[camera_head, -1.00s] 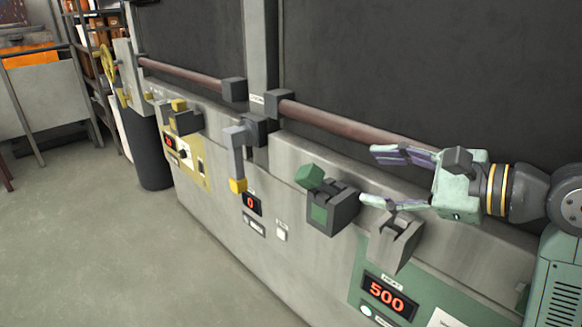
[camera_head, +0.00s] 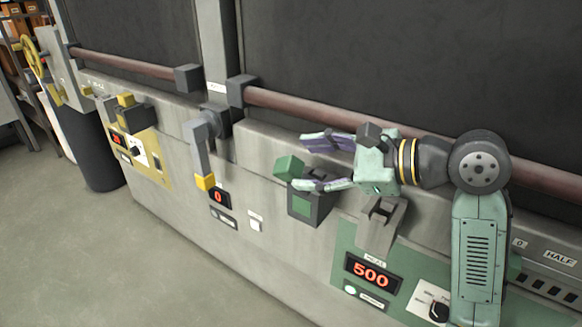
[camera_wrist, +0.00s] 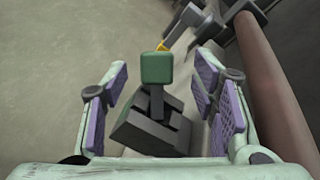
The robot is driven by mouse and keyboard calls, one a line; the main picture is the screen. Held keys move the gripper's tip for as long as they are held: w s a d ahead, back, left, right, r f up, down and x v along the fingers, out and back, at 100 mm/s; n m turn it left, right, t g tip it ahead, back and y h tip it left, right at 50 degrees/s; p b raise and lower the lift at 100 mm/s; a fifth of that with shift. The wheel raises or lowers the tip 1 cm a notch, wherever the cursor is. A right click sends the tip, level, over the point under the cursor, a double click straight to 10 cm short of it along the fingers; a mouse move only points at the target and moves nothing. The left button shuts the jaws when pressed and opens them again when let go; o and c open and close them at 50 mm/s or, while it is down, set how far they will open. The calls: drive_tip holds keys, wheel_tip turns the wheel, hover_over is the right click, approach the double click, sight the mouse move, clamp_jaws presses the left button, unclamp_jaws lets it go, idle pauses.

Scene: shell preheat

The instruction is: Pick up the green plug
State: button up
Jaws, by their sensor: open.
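The green plug (camera_head: 289,167) is a block on a dark stem, standing tilted in a dark socket with a green face (camera_head: 303,205) on the front of the grey machine. In the wrist view the plug (camera_wrist: 157,67) is ahead, between the lines of the two fingers, with its stem running down into the dark socket (camera_wrist: 150,130). My gripper (camera_head: 300,161) is open and empty, with purple pads. Its fingertips point left, near the plug; the lower finger hides part of the socket's top. No contact with the plug is visible.
An empty grey holder (camera_head: 381,222) stands right of the socket, above a green panel reading 500 (camera_head: 370,270). A grey lever with a yellow end (camera_head: 203,158) hangs to the left. A long brown bar (camera_head: 330,116) runs behind my gripper. The floor at left is open.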

sight(297, 167)
drive_tip(key=x, duration=0.2)
drive_tip(key=p+x, duration=0.1)
drive_tip(key=x, duration=0.2)
drive_tip(key=shift+s+d+f, duration=0.1)
drive_tip(key=shift+f, duration=0.25)
drive_tip(key=shift+c, duration=0.4)
clamp_jaws()
